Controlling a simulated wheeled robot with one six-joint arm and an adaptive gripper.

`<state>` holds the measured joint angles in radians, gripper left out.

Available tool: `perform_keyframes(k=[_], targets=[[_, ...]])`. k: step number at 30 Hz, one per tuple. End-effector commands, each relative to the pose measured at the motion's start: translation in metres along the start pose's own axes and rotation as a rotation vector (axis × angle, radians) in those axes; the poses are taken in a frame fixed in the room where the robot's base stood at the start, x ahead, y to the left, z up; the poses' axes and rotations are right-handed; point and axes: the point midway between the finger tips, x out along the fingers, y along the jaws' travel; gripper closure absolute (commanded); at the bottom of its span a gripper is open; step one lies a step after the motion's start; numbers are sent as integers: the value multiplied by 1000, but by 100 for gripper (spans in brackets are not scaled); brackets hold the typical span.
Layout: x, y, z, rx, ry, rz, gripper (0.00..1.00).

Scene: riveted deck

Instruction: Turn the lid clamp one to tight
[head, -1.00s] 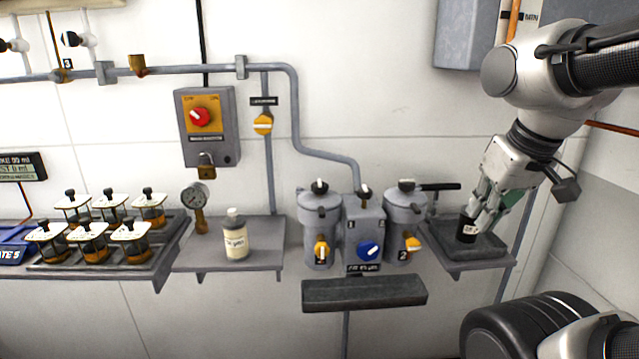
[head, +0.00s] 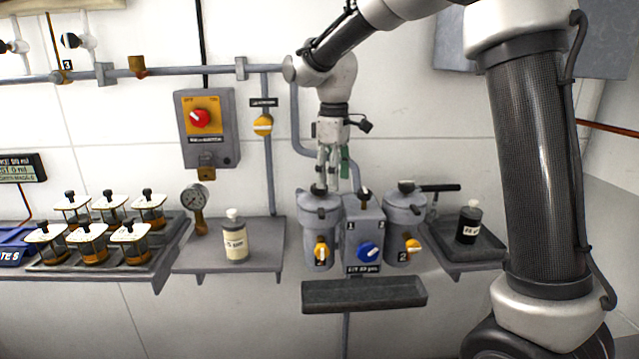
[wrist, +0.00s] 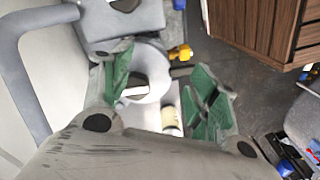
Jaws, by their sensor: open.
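My gripper (head: 329,185) points down just above this lid, open and empty. In the wrist view the round pale lid (wrist: 153,72) lies between my green finger pads, with the clamp's bar (wrist: 134,91) near the left pad. I cannot tell whether a finger touches it.
The right canister (head: 404,230) has its own lid knob and a dark handle. A blue knob (head: 368,251) and yellow valves (head: 321,251) are on the fronts. A black bottle (head: 467,224) stands on the right tray, a cream bottle (head: 235,240) on the left shelf. A pipe (head: 297,120) runs behind my gripper.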

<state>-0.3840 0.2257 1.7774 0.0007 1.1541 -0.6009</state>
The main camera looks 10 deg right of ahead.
Motion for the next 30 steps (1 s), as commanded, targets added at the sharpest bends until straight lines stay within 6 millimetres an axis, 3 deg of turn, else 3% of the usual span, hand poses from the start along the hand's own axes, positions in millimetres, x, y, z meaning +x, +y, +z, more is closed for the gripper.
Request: perform_keyframes(k=[1, 4, 7, 13, 17, 25, 30], targets=[[0, 8, -22, -102, -3, -1, 40], [-17, 22, -44, -296, 11, 11, 40], [-39, 27, -51, -453, 26, 29, 40], [-39, 24, -46, -636, 8, 12, 40], [-26, 24, -45, -656, 7, 11, 40], [19, 24, -45, -653, 6, 10, 40], [35, 24, -46, -653, 8, 12, 40]])
